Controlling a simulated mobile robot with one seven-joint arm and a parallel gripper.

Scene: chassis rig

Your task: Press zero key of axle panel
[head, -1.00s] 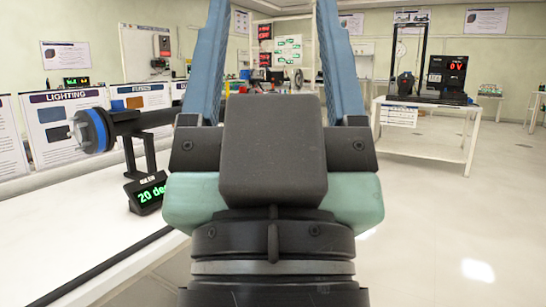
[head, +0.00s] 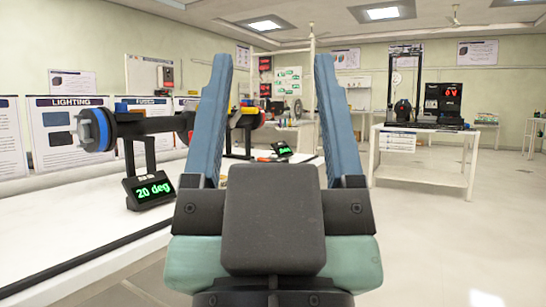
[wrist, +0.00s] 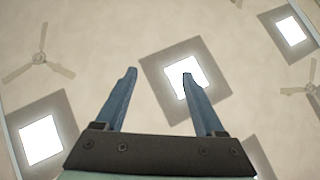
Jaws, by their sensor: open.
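A black panel (head: 150,191) with a green "20 deg" readout stands on the white bench at left. It is below a dark horizontal shaft (head: 155,125) with a blue-ringed end. Its small label is too blurred to read, and I cannot make out a zero key. My gripper (head: 273,60) is in the middle of the head view, its two blue fingers pointing up and wide apart with nothing between them. It is right of the panel and apart from it. In the wrist view my gripper (wrist: 160,73) faces the ceiling, and no panel shows there.
A white table (head: 425,171) with equipment and a red readout stands at right. The floor (head: 420,235) at right is clear.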

